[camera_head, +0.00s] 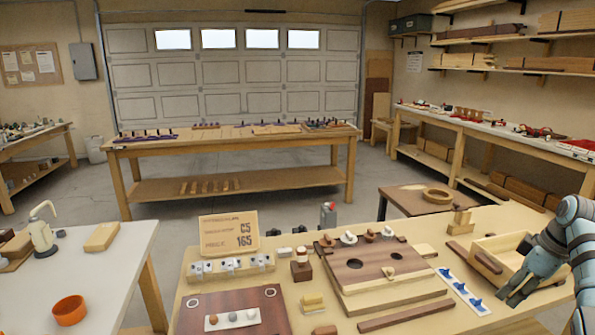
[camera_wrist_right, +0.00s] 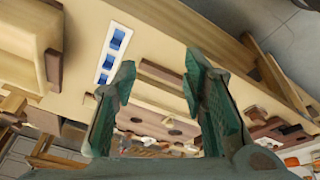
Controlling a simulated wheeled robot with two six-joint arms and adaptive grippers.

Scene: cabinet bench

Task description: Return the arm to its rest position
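My right arm (camera_head: 577,240) comes in from the right edge, and its gripper (camera_head: 508,297) hangs over the bench's right part, by the open wooden drawer box (camera_head: 497,249). In the right wrist view the two green fingers of this gripper (camera_wrist_right: 160,64) stand apart with nothing between them. The bench surface lies beyond the fingertips, with no clear contact. My left arm and gripper are out of view.
The bench holds a wooden block with round holes (camera_head: 372,262), a white strip with blue pieces (camera_head: 463,291) near the right gripper, and a cardboard sign (camera_head: 229,232). A white table (camera_head: 110,265) with an orange bowl (camera_head: 69,310) stands left.

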